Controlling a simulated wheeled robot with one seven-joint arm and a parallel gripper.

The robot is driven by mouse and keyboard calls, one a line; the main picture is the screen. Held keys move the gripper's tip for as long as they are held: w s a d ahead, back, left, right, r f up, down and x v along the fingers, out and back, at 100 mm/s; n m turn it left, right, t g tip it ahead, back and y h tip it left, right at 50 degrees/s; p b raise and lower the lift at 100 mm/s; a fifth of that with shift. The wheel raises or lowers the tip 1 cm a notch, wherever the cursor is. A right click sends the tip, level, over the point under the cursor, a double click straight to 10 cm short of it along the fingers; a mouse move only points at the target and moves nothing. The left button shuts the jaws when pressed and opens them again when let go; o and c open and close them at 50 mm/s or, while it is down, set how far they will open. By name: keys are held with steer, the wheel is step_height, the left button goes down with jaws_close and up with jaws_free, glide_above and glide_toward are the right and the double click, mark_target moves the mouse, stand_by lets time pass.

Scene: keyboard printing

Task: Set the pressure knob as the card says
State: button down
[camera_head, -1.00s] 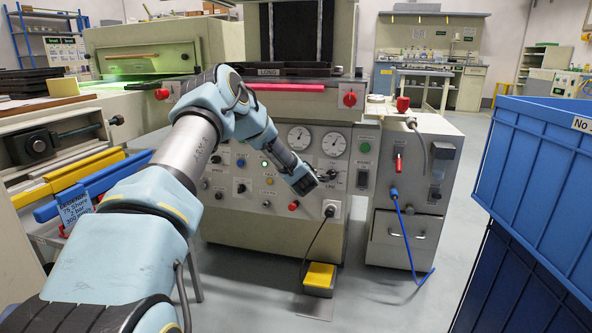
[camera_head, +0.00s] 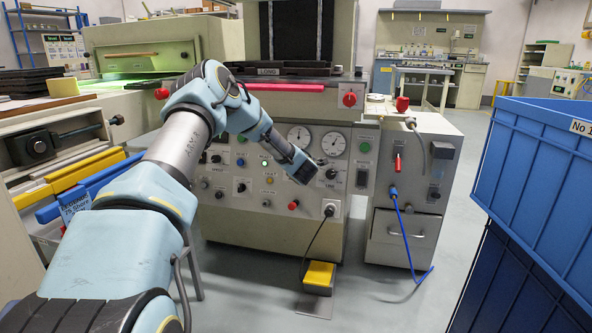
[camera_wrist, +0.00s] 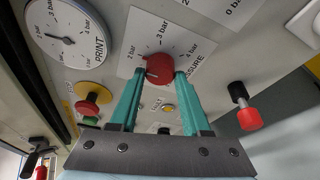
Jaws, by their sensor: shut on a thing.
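A red pressure knob (camera_wrist: 159,68) sits on a white scale plate (camera_wrist: 137,32) marked in bar in the wrist view. A pale mark shows on the knob's lower left side, below the "2 bar" label. My gripper (camera_wrist: 160,77) is shut on the knob, one teal finger on each side. In the head view my gripper (camera_head: 306,172) is at the machine's front panel and hides the knob. A blue card (camera_head: 76,203) stands at the left, partly covered by my arm; "75 Shore" is its most legible line.
A PRINT gauge (camera_wrist: 66,33) is beside the knob plate. A red-tipped lever (camera_wrist: 249,118) and a red button (camera_wrist: 88,109) are close to the fingers. Blue crates (camera_head: 536,160) stand at the right. The floor before the machine is mostly clear, apart from a yellow pedal (camera_head: 319,275).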

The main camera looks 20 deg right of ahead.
steer(key=shift+c, duration=1.8)
jaws_free()
steer(key=p+v, duration=0.1)
steer(key=v, duration=0.9)
steer(key=shift+s+p, duration=0.35)
steer(key=shift+s, duration=0.05)
steer(key=shift+r, duration=0.15)
